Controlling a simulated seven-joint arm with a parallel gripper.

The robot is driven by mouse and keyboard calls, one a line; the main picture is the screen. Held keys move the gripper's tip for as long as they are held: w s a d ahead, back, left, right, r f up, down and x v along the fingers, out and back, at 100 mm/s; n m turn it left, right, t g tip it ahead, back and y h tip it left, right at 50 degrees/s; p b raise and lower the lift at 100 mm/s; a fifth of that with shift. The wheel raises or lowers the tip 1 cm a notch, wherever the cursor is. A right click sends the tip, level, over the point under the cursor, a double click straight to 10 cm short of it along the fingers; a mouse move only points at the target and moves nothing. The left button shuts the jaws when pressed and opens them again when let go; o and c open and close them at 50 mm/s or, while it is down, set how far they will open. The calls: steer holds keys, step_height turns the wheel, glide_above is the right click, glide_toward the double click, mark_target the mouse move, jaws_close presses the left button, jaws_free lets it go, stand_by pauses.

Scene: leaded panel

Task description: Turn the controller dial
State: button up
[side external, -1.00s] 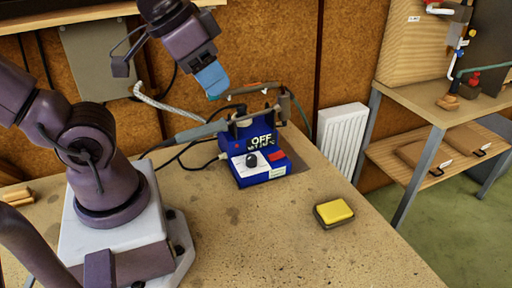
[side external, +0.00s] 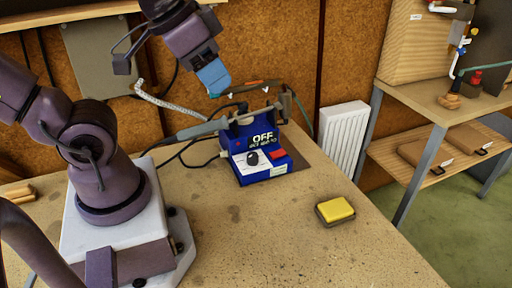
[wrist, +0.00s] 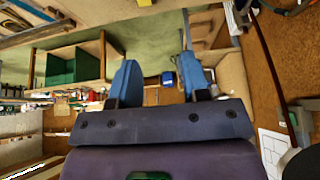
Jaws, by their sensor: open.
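The blue controller (side external: 240,147) stands on the workbench in the side view, with "OFF" on its upper face. Its black dial (side external: 252,158) sits on the white front panel, left of a red switch (side external: 277,153). My gripper (side external: 214,80) is above and slightly left of the controller, well apart from the dial. In the wrist view its two blue fingers (wrist: 158,80) are spread with nothing between them. The controller and dial cannot be made out in the wrist view.
A soldering iron and cables (side external: 200,130) lie on and behind the controller. A yellow sponge in a tray (side external: 335,210) sits to the right on the bench. The bench front is clear. A white radiator (side external: 342,143) and a wooden shelf unit (side external: 440,105) stand beyond.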

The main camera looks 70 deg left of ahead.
steer(key=shift+o, duration=1.5)
steer(key=shift+a+f, duration=0.1)
steer(key=shift+f, duration=0.05)
steer(key=n+g, duration=0.6)
steer(key=n, duration=2)
glide_above(253, 154)
step_height(253, 154, down, 17)
step_height(253, 154, down, 13)
steer(key=shift+s+f, duration=0.1)
